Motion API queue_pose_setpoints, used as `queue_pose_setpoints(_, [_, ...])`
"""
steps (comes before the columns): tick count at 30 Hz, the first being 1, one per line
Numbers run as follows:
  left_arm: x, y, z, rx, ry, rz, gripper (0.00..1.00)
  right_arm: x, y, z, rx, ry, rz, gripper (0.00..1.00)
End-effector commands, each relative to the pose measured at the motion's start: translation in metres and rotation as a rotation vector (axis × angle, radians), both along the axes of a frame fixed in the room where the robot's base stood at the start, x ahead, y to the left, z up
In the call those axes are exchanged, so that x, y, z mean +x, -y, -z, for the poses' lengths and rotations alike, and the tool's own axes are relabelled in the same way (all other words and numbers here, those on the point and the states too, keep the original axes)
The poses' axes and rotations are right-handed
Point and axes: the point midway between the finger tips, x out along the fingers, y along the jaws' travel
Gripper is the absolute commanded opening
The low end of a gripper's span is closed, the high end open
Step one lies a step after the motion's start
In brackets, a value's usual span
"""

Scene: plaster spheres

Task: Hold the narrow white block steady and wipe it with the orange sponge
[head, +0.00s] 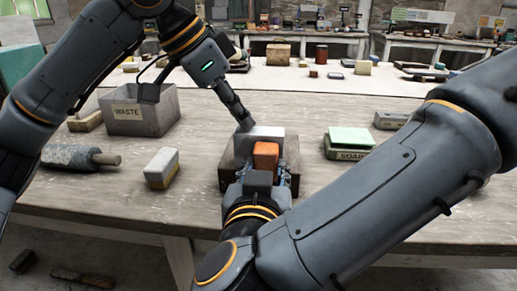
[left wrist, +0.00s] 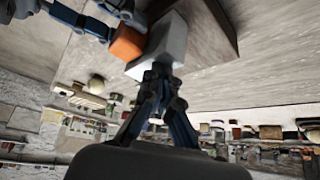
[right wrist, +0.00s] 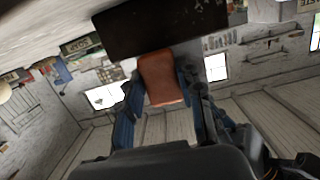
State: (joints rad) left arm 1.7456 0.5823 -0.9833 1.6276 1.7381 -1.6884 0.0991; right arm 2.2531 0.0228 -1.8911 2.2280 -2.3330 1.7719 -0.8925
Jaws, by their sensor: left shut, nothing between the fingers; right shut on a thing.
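The narrow white block (head: 243,146) stands on a brown wooden base (head: 229,179) in the middle of the table. It also shows in the left wrist view (left wrist: 168,42). My left gripper (head: 247,126) is shut and empty, its tips against the block's upper back edge. My right gripper (head: 268,177) is shut on the orange sponge (head: 265,155), in front of the block. The sponge covers part of the block's front face and appears to touch it in the left wrist view (left wrist: 127,42). The right wrist view shows the sponge (right wrist: 160,79) between the fingers.
A grey WASTE bin (head: 136,113) stands at the back left. A grey roller-like tool (head: 75,157) and a white-and-yellow block (head: 161,167) lie left of the base. A green pad (head: 350,137) tops a soap box (head: 344,153) at the right.

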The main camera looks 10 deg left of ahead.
Motion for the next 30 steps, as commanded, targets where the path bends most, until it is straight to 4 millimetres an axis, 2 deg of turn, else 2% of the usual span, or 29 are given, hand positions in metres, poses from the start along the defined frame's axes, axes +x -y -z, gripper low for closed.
queue_pose_setpoints(2, [-0.001,0.000,0.006,0.009,-0.010,0.003,0.00,-0.001,0.001,0.004,-0.006,-0.017,0.000,0.15])
queue_pose_setpoints(20, [0.000,0.000,0.006,0.009,-0.010,0.001,0.00,0.000,0.001,-0.030,-0.002,-0.008,0.001,0.15])
queue_pose_setpoints(30, [-0.001,0.000,0.006,0.010,-0.011,0.002,0.00,-0.001,0.000,-0.030,-0.002,-0.006,0.001,0.15])
